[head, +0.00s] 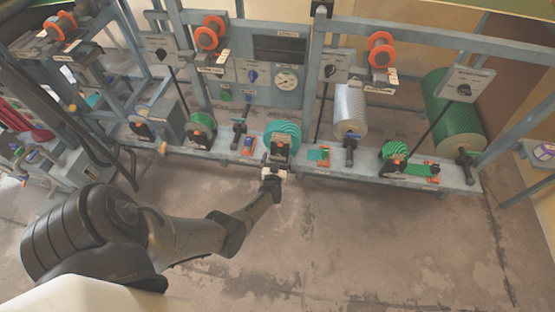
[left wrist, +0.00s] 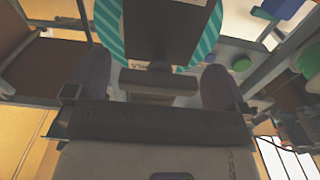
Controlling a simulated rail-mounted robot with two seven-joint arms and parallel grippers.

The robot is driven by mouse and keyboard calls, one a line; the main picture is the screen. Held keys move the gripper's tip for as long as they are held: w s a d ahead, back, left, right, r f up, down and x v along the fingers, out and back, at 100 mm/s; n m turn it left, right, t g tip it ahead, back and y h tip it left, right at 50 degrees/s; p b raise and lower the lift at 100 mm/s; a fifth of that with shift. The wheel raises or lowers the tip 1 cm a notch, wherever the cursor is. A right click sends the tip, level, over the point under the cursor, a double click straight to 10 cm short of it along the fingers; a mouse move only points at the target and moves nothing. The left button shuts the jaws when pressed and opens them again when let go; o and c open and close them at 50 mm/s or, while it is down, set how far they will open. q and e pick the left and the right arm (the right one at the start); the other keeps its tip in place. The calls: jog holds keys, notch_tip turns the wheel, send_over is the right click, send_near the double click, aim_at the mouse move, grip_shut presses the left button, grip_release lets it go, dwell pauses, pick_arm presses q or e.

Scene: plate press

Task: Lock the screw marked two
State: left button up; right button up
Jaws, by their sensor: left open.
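My left gripper (head: 275,172) reaches the front edge of the machine's bench (head: 215,152), just below a teal striped roll (head: 284,132) with a dark block (head: 281,150) before it. In the left wrist view its two fingers stand apart, and the gripper (left wrist: 155,78) is open. Between the fingers is a grey crossbar (left wrist: 158,82) below the dark block (left wrist: 158,35). I see a gap on both sides of the bar. A small white label (left wrist: 143,65) is above the bar, too small to read, so I cannot tell which screw is marked two. My right gripper is not in view.
A green roll (head: 203,126), a silver roll (head: 350,110) and a large green roll (head: 455,110) sit along the bench. Orange wheels (head: 210,33) and a gauge panel (head: 275,78) are above. The concrete floor (head: 370,240) in front is clear.

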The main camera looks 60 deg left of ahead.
pick_arm(q)
jog(key=shift+s+d, duration=0.2)
jog(key=shift+d, duration=0.05)
jog(key=p+v, duration=0.5)
jog(key=v, duration=0.8)
